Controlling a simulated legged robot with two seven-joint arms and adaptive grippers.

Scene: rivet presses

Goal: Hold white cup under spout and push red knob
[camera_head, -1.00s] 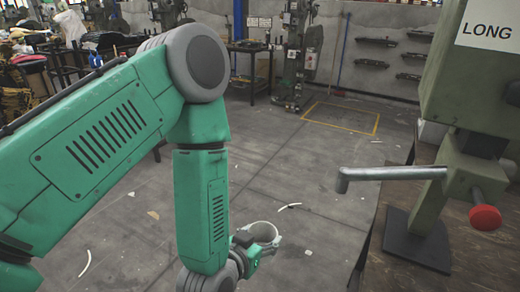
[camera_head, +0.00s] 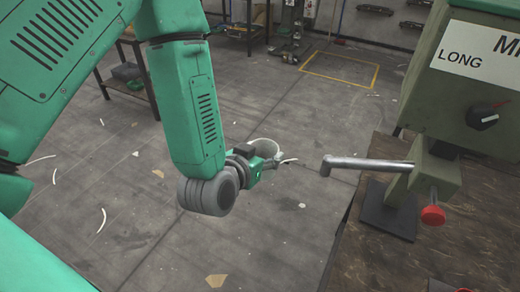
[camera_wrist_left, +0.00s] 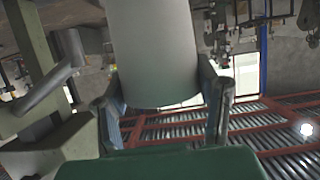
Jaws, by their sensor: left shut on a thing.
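The white cup (camera_head: 264,146) is in my left gripper (camera_head: 272,160), left of the spout and a little apart from it. In the left wrist view the cup (camera_wrist_left: 155,50) stands between the two fingers of the left gripper (camera_wrist_left: 165,108), which is shut on it. The grey spout (camera_head: 365,164) sticks out to the left from the green press (camera_head: 465,80). A grey pipe (camera_wrist_left: 48,95), seemingly the spout, shows at the left of the wrist view. The red knob (camera_head: 433,215) sits below the spout's base, with no gripper near it. My right gripper is not in view.
The press stands on a brown worktable (camera_head: 385,260) at the right. A black dial (camera_head: 484,118) with a red mark is on its front. The floor (camera_head: 160,230) left of the table is open, with scattered scraps. A small table (camera_head: 135,85) stands at the back left.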

